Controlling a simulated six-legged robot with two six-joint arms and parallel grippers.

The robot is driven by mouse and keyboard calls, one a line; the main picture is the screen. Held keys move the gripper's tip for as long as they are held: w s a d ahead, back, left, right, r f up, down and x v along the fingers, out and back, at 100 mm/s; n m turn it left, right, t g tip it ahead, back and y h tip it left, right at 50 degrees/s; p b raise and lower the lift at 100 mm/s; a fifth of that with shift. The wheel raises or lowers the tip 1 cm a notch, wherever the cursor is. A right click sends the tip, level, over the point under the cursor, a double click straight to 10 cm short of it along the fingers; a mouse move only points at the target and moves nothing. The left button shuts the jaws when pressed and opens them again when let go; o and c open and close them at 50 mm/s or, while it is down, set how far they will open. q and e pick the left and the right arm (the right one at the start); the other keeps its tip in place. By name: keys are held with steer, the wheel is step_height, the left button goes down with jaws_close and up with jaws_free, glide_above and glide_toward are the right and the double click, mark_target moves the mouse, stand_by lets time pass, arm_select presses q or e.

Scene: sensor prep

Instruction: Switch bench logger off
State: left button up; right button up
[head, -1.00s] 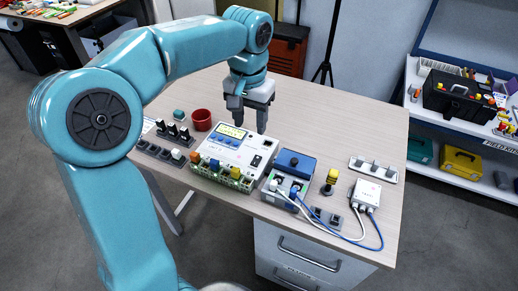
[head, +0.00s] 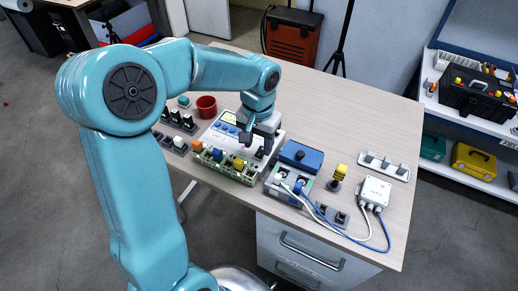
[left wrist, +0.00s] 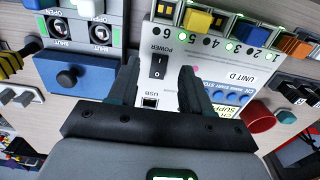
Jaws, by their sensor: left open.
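The bench logger (head: 222,137) is a white box on the table, marked UNIT D, with a display, blue buttons and a row of coloured plugs along its near edge. In the left wrist view its black power rocker switch (left wrist: 158,67) sits beside the word POWER, with a USB port below it. I cannot tell which way the rocker is tilted. Green lights glow by the plugs. My left gripper (head: 256,146) is open and empty, low over the logger's right part. In the left wrist view its fingers (left wrist: 158,82) stand either side of the switch. Contact is not visible.
A blue-lidded box (head: 301,156) with cabled ports stands right of the logger. A yellow-topped knob (head: 340,172), a white cable box (head: 373,191) and a switch strip (head: 383,165) are further right. A red cup (head: 206,106) stands behind left. The table's back is clear.

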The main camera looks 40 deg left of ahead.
mark_target(258, 156)
arm_select(q)
steer(key=shift+f, duration=1.55)
steer(key=shift+w, duration=0.1)
jaws_close()
steer(key=g+p, duration=0.1)
steer(key=p, duration=0.1)
steer(key=r+g+p, duration=0.1)
steer(key=p, duration=0.2)
steer(key=shift+w+a+h, duration=0.15)
steer(key=shift+w+h, duration=0.15)
steer(key=shift+w+f, duration=0.1)
steer(key=shift+f, duration=0.05)
steer(key=shift+f+g+p, duration=0.15)
steer(key=shift+g+p, duration=0.15)
steer(key=shift+g, duration=0.1)
jaws_free()
